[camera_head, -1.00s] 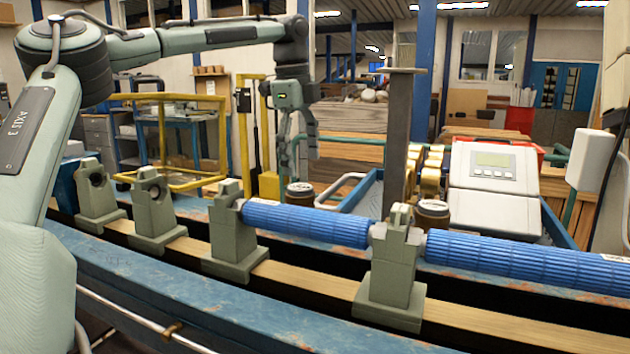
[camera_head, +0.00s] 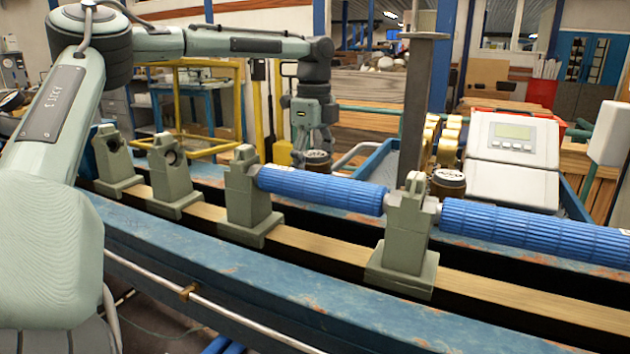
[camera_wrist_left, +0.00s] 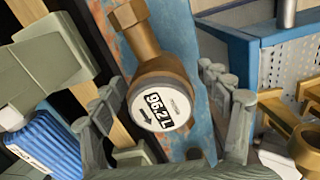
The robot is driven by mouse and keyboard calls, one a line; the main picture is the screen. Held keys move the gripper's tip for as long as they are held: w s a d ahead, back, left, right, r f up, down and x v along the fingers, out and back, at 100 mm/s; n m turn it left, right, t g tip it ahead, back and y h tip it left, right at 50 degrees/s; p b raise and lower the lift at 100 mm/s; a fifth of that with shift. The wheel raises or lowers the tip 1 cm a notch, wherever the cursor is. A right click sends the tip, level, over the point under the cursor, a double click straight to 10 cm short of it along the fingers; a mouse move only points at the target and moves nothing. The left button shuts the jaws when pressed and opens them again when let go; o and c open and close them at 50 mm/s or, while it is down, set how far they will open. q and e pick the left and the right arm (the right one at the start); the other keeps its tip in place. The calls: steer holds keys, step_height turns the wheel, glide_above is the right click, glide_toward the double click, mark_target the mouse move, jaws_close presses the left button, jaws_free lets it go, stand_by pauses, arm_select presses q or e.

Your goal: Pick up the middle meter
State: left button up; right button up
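A brass meter (camera_head: 317,161) with a dark round top stands behind the blue roller, under my left gripper. In the wrist view the left gripper's (camera_wrist_left: 165,115) grey fingers are apart, one on each side of the dial, with no clear contact. A second brass meter (camera_head: 448,183) stands to the right, behind the grey clamp. My right gripper is not in view.
Blue ribbed rollers (camera_head: 322,188) lie in front of the meters, between grey-green clamps (camera_head: 250,200). A grey post (camera_head: 417,100) rises right of my left gripper. A white display box (camera_head: 513,140) stands at the right. The blue bench (camera_head: 230,265) runs along the front.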

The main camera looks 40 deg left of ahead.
arm_select(q)
jaws_close()
steer(key=shift+w+r, duration=0.1)
stand_by(0.4)
